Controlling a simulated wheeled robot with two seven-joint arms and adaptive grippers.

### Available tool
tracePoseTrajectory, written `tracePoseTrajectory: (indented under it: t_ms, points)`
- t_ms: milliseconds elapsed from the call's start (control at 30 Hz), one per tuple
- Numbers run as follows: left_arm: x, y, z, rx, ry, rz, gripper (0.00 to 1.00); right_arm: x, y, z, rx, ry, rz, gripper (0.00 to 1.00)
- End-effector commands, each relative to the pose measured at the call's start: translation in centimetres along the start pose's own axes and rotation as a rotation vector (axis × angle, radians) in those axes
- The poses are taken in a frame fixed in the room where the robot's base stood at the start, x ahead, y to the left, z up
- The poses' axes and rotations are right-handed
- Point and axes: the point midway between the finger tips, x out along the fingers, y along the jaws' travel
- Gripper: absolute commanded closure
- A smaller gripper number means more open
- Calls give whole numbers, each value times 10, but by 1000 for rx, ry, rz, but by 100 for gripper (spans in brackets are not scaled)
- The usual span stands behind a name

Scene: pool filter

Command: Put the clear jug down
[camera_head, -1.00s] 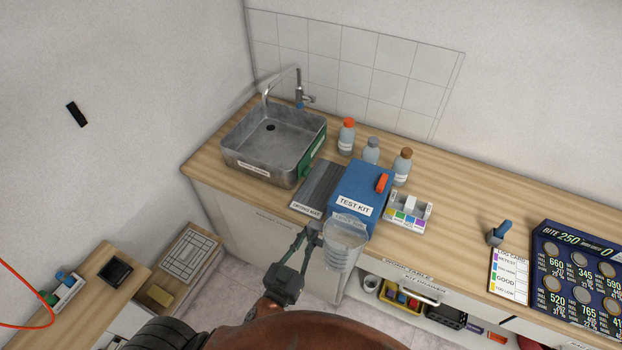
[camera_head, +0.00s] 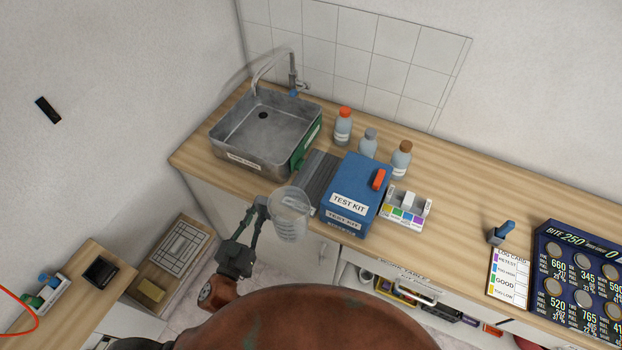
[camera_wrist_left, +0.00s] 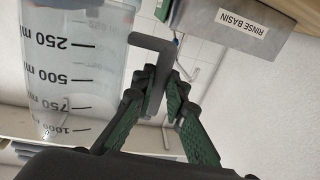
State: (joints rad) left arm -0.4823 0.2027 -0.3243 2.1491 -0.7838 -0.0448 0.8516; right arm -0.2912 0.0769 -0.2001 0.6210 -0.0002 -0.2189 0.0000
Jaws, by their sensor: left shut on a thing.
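My left gripper (camera_head: 262,208) is shut on the handle of the clear jug (camera_head: 290,226). The jug is upright in the head view, in front of the counter's front edge and below the ribbed grey mat (camera_head: 317,174). In the left wrist view the fingers (camera_wrist_left: 160,85) close around the jug's grey handle, and the jug (camera_wrist_left: 75,70) shows volume marks on its wall. The jug hides part of the mat's front end. I cannot tell whether it touches the counter. My right gripper is not in view.
The rinse basin (camera_head: 238,158) stands left of the mat, with the blue test kit (camera_head: 352,205) on the right. Several bottles (camera_head: 343,128) stand behind. A coloured-label rack (camera_head: 408,210) is right of the kit. Bare counter (camera_head: 455,205) lies further right.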

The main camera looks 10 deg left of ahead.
Motion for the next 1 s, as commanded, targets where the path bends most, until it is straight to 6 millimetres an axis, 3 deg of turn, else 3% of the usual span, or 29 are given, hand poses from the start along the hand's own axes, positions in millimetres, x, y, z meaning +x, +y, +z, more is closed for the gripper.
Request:
tracePoseTrajectory:
  t_ms: [100, 200, 433, 600, 800, 1000]
  points:
    - [15, -15, 3, 13, -4, 65, 100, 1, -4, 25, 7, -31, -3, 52]
    - [24, -27, 2, 14, -9, 100, 100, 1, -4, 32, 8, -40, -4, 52]
    - [42, -38, 4, 12, -15, 128, 100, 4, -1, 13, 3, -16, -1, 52]
    - [76, -33, 22, 9, -13, 130, 100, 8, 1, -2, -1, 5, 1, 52]
    - [118, -28, 46, 10, -15, 129, 100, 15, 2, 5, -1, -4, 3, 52]
    - [140, -25, 58, 10, -15, 129, 100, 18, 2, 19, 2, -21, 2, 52]
